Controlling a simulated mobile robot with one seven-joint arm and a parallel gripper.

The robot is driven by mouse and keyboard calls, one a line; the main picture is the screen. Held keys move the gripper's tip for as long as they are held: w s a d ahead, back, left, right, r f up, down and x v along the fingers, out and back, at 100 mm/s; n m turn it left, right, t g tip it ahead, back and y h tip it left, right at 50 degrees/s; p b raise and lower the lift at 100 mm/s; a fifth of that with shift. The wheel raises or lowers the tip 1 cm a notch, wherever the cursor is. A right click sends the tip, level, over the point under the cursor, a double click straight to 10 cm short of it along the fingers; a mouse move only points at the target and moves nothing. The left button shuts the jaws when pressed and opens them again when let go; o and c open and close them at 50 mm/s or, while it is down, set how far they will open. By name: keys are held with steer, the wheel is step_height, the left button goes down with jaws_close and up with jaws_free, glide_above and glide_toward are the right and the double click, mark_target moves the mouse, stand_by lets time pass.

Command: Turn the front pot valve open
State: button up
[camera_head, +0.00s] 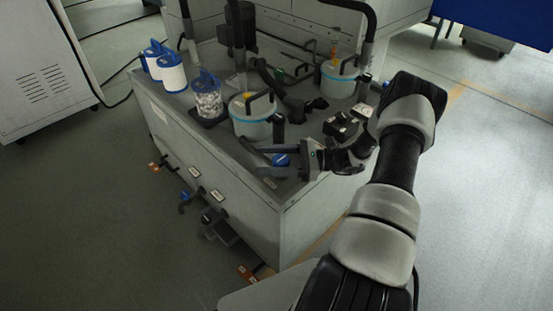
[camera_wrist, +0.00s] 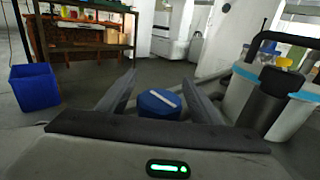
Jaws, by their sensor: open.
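The front pot (camera_head: 252,129) is a white vessel with a cyan band and black handle on the cabinet top. Beside it, near the cabinet's front corner, is a round blue knob (camera_head: 281,159), apparently the front pot valve. In the wrist view the blue knob (camera_wrist: 158,106) has a white bar across its top, lying diagonally. My gripper (camera_head: 252,156) is open, its fingers pointing left over the cabinet top. In the wrist view my gripper (camera_wrist: 118,88) has the knob between its spread fingers, seemingly without contact. The knob's lower part is hidden.
The front pot and a dark cylinder (camera_wrist: 270,100) stand close on the wrist view's right. A back pot (camera_head: 340,80), a clear canister (camera_head: 207,98) and white-blue canisters (camera_head: 172,75) share the cabinet top (camera_head: 190,125). Another blue handle (camera_head: 185,197) is on the cabinet's front.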

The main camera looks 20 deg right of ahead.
steer(key=p+v, duration=0.1)
steer(key=v, duration=1.6)
steer(key=shift+d, duration=0.2)
